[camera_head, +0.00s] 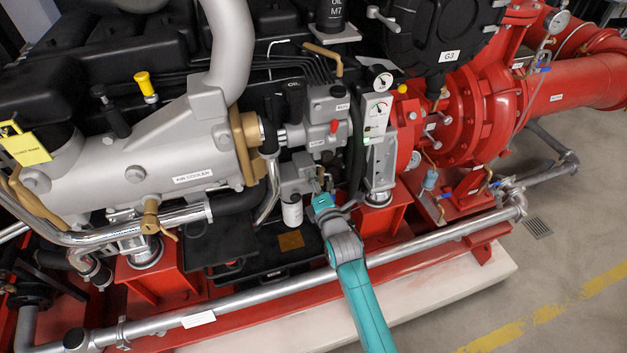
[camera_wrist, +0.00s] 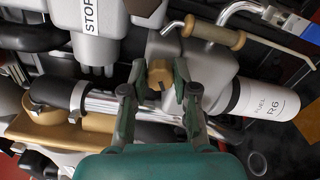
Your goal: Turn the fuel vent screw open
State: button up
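A brass hex-headed screw (camera_wrist: 159,74), which looks like the fuel vent screw, sits on a grey housing (camera_wrist: 207,68) in the wrist view. My gripper (camera_wrist: 160,76) has its two green-tipped fingers on either side of the screw head. Narrow gaps seem to show between the fingertips and the head, so the fingers look open around it. In the head view my gripper (camera_head: 318,199) is at the grey housing (camera_head: 297,176) above a white fuel filter; the screw itself is too small or hidden there.
The white canister marked FUEL R6 (camera_wrist: 264,103) is right of my gripper. A lever with a tan grip (camera_wrist: 213,31) lies just above right. A chrome pipe (camera_wrist: 105,104) runs left. A long grey pipe (camera_head: 420,243) passes beneath my arm in the head view.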

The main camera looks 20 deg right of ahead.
jog(key=o, duration=0.4)
jog(key=s, duration=1.2)
dwell(0.3)
jog(key=s+f+m+g, duration=0.15)
jog(key=s+m, duration=0.35)
jog(key=s, duration=0.6)
jog(key=s+f+m, duration=0.3)
jog(key=s+m, duration=0.2)
jog(key=s, duration=0.7)
jog(key=s+r+m, duration=0.2)
jog(key=s+m, duration=0.1)
jog(key=s, duration=0.3)
jog(key=s+r+m+g, duration=0.1)
jog(key=s+r+m, duration=0.2)
jog(key=s, duration=0.3)
jog(key=s+r+m, duration=0.2)
jog(key=s+m, duration=0.3)
jog(key=s, duration=0.1)
jog(key=shift+s+r+g, duration=0.25)
jog(key=shift+s+g, duration=0.1)
jog(key=shift+s, duration=0.05)
